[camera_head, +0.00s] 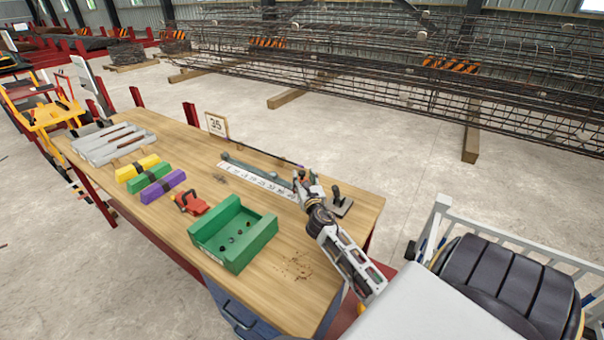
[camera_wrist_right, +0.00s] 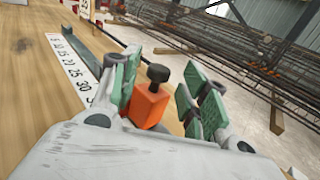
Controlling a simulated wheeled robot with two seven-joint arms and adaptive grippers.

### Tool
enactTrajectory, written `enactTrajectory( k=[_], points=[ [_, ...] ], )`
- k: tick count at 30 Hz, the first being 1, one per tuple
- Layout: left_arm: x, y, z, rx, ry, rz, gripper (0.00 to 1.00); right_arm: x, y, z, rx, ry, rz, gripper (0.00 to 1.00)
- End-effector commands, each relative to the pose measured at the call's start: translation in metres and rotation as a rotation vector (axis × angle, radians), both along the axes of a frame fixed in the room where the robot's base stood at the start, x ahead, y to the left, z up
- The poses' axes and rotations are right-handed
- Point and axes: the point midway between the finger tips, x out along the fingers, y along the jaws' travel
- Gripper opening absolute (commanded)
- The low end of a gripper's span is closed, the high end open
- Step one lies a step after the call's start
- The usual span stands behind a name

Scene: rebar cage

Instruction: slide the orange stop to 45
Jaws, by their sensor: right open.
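The orange stop (camera_wrist_right: 148,105), a block with a black knob on top, stands between the open fingers of my right gripper (camera_wrist_right: 160,82) in the right wrist view. It looks close to the left finger; contact cannot be told. A white number scale (camera_wrist_right: 75,70) runs along the grey rail (camera_wrist_right: 83,55); part of it is hidden by my gripper. In the head view the scale (camera_head: 250,178) lies on the bench, and my right gripper (camera_head: 308,182) is at its right end, hiding the stop. My left gripper is not in view.
A small sign reading 35 (camera_head: 217,125) stands at the bench's far edge. A grey plate with a black handle (camera_head: 341,204) is right of my gripper. A green tray (camera_head: 235,232), a red tool (camera_head: 194,203) and coloured blocks (camera_head: 150,180) lie left. The wooden bench (camera_head: 290,275) is clear in front.

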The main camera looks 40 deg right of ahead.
Motion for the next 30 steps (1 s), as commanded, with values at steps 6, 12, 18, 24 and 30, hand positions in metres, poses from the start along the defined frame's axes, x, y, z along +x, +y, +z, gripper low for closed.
enactTrajectory(
  k=[6,12,18,24,30],
  points=[
    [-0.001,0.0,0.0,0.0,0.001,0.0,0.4,0.017,-0.009,0.001,-0.003,-0.001,0.0,0.45],
    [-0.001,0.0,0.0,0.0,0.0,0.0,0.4,0.028,-0.015,0.001,-0.001,0.0,0.0,0.45],
    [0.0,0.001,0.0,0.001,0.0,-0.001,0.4,0.032,-0.018,0.0,0.0,0.0,0.0,0.45],
    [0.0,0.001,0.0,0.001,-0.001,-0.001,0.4,0.033,-0.018,0.0,-0.001,0.0,0.0,0.45],
    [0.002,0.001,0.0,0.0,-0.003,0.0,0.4,0.033,-0.018,0.0,-0.001,0.0,0.0,0.33]
  ],
)
